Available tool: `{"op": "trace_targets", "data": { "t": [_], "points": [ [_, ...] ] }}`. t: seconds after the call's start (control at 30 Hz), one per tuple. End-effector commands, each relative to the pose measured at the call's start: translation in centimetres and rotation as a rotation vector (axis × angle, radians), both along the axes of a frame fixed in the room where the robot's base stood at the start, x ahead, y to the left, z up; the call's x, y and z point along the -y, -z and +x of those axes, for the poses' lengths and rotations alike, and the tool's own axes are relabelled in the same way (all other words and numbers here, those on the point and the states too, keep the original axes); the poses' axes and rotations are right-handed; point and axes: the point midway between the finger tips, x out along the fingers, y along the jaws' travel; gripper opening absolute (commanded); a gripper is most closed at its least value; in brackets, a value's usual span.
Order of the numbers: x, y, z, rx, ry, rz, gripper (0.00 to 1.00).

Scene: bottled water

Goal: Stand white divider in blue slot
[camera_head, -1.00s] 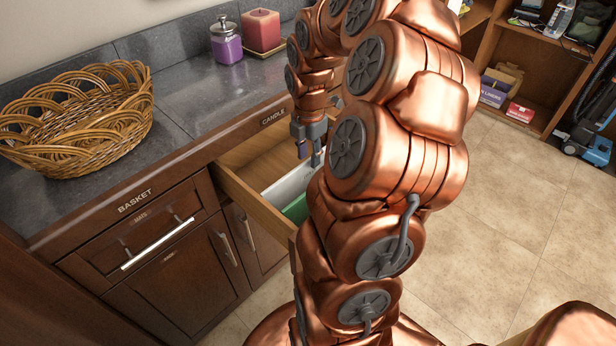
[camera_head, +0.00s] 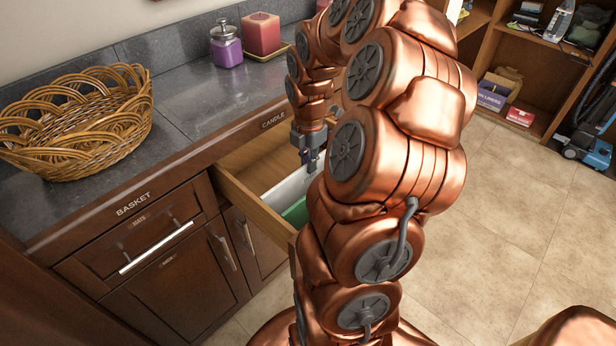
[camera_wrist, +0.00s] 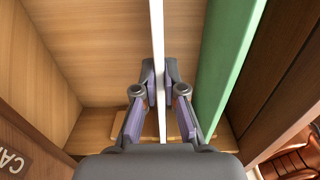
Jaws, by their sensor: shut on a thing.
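The white divider (camera_wrist: 157,40) shows as a thin upright edge between my gripper's fingers in the wrist view. My gripper (camera_wrist: 157,97) is shut on it. In the head view the divider (camera_head: 286,190) is a white panel inside the open drawer, and my gripper (camera_head: 309,168) is at its top edge. A green divider (camera_wrist: 228,60) stands to its right in the wrist view, apart from it; it also shows in the head view (camera_head: 296,212). No blue slot can be made out; the divider's lower edge is hidden.
The open wooden drawer (camera_head: 250,204) surrounds the dividers, with bare floor left of the white one. On the counter are a wicker basket (camera_head: 75,125), a purple jar (camera_head: 227,50) and a red candle (camera_head: 261,33). My arm hides the drawer's right part.

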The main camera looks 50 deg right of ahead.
Motion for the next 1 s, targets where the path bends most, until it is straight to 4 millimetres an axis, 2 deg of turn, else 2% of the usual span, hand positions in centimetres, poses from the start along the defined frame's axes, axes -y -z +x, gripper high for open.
{"op": "trace_targets", "data": {
  "t": [0.27,1.0],
  "points": [
    [0.0,-0.3,0.0,0.000,0.000,0.000,0.00],
    [0.0,-3.2,0.0,0.000,0.000,0.000,0.00]
  ]
}}
